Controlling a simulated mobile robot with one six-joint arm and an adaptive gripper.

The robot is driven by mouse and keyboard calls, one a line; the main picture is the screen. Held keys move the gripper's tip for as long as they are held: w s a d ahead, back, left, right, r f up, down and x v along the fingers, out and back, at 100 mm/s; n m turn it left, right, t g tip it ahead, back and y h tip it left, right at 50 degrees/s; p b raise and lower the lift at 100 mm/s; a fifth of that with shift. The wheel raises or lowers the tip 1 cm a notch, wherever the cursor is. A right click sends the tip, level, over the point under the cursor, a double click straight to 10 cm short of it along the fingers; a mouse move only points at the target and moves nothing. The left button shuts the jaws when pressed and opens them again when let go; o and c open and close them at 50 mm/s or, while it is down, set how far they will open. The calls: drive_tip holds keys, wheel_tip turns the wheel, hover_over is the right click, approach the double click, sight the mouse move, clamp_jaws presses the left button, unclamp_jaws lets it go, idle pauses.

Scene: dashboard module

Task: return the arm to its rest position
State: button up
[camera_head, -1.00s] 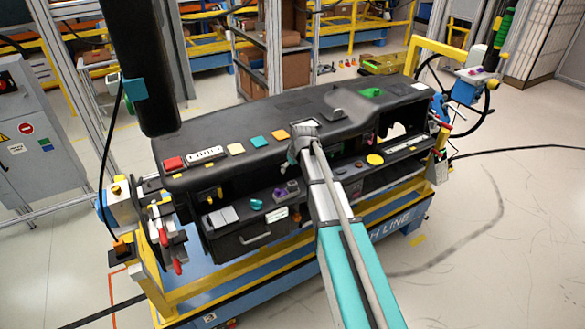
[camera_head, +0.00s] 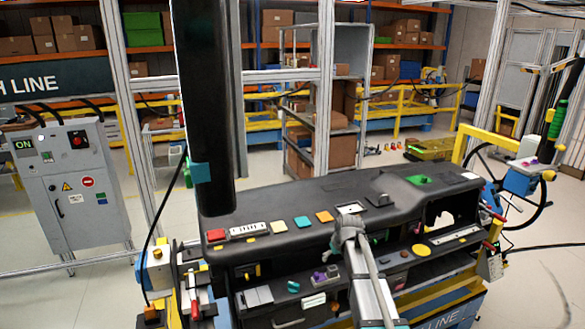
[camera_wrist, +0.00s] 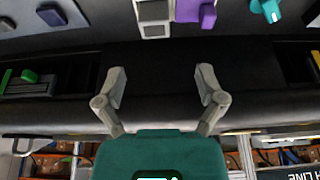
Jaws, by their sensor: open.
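My arm reaches up from the lower edge of the head view to the front of the black dashboard module (camera_head: 270,225). My gripper (camera_head: 348,228) is at its front upper edge, small and partly hidden by my own arm. In the wrist view my gripper (camera_wrist: 161,80) is open, its two grey fingers wide apart with nothing between them. Beyond the fingertips are a dark surface, a white-grey switch block (camera_wrist: 153,18), a purple part (camera_wrist: 196,10) and a teal knob (camera_wrist: 268,9). I cannot tell whether the fingers touch the module.
Coloured buttons, including a red one (camera_head: 216,236), line the module top. A grey control cabinet (camera_head: 75,190) is at left, a steering wheel (camera_head: 515,200) at right. Shelves with boxes stand behind. Open floor shows at right.

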drive_tip(key=s+f+m+g+b, duration=0.1)
drive_tip(key=s+f+g+b, duration=0.1)
drive_tip(key=s, duration=1.1)
drive_tip(key=s+a+f+m+g+h+b, duration=0.1)
drive_tip(key=s+f+b, duration=0.4)
drive_tip(key=s, duration=0.9)
drive_tip(key=shift+s+f+m+g, duration=0.2)
drive_tip(key=shift+f+m+g, duration=0.3)
drive_tip(key=shift+f+m, duration=0.3)
drive_tip(key=shift+a+f, duration=0.1)
drive_tip(key=c, duration=0.4)
drive_tip(key=shift+c, duration=0.2)
